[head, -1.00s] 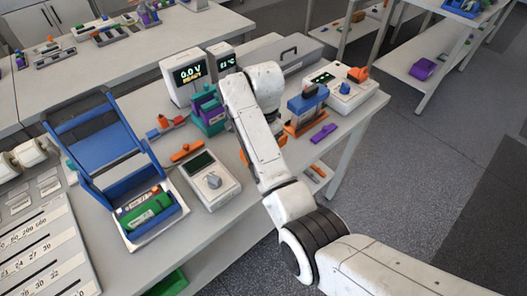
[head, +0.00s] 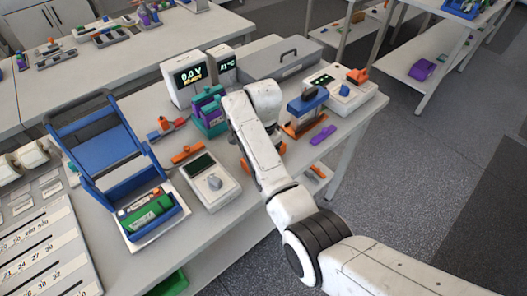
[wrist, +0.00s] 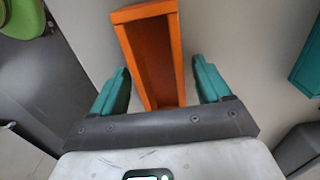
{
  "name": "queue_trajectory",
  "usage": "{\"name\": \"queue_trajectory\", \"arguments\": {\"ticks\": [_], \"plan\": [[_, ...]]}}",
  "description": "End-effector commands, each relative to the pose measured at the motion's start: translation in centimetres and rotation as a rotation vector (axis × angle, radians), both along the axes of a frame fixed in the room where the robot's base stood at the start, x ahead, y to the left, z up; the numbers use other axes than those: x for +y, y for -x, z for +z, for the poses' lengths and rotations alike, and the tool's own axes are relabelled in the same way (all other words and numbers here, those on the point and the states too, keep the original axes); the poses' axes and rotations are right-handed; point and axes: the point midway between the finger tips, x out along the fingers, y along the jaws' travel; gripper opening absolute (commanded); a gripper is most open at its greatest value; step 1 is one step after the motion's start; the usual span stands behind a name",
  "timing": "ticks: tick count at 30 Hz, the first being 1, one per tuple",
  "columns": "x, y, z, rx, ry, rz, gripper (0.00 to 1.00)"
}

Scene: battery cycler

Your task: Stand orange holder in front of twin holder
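The orange holder (wrist: 152,60) is a long, open, trough-like piece in the wrist view, lying between my gripper's fingers. My gripper (wrist: 163,83) has teal fingers spread on both sides of it, with a gap on each side. In the head view my arm hides most of this spot; an orange bit (head: 281,146) shows beside the wrist. A teal-and-purple holder (head: 208,110) stands just behind, and a teal thing (wrist: 308,62) shows at the wrist view's right edge. A blue piece on an orange base (head: 303,108) stands to the right. I cannot tell which is the twin holder.
A white meter (head: 211,181) and a blue tray with cells (head: 133,228) lie to the left. Display boxes (head: 188,78) and a grey case (head: 282,60) stand behind. A purple block (head: 322,135) lies near the front edge, where the table drops to the floor.

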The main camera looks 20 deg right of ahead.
Motion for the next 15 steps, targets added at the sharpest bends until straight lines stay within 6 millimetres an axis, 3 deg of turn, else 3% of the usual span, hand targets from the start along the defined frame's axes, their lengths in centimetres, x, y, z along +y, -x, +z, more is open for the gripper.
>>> {"name": "queue_trajectory", "arguments": {"ticks": [11, 15], "plan": [[0.0, -0.1, 0.6, -0.002, -0.001, 0.000, 0.81], [0.1, -0.1, 2.5, -0.004, 0.000, 0.000, 0.81]]}}
